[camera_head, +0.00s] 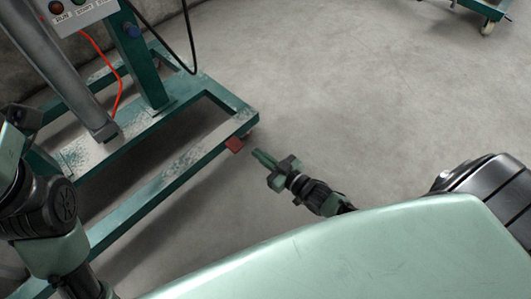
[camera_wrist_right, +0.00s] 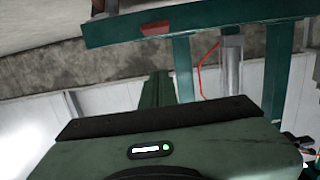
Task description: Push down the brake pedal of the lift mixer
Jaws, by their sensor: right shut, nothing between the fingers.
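The lift mixer has a worn green frame (camera_head: 178,165) low on the floor at the left of the head view. Its brake pedal (camera_head: 234,144) is a small red block at the near right corner of the frame. In the right wrist view the pedal (camera_wrist_right: 154,27) shows as a red patch on the green beam (camera_wrist_right: 200,20). My right gripper (camera_head: 258,155) is shut and empty, with its tip just right of the pedal and a small gap between them in the picture. Its fingers (camera_wrist_right: 158,88) point toward the beam. My left arm shows at the left edge, but its gripper is out of view.
A control box (camera_head: 80,12) with buttons is at the top left, above a grey cylinder (camera_head: 70,65). An orange cable (camera_head: 112,75) and a black cable hang near the green post. Another wheeled green frame (camera_head: 487,10) is at the top right. The floor between is clear.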

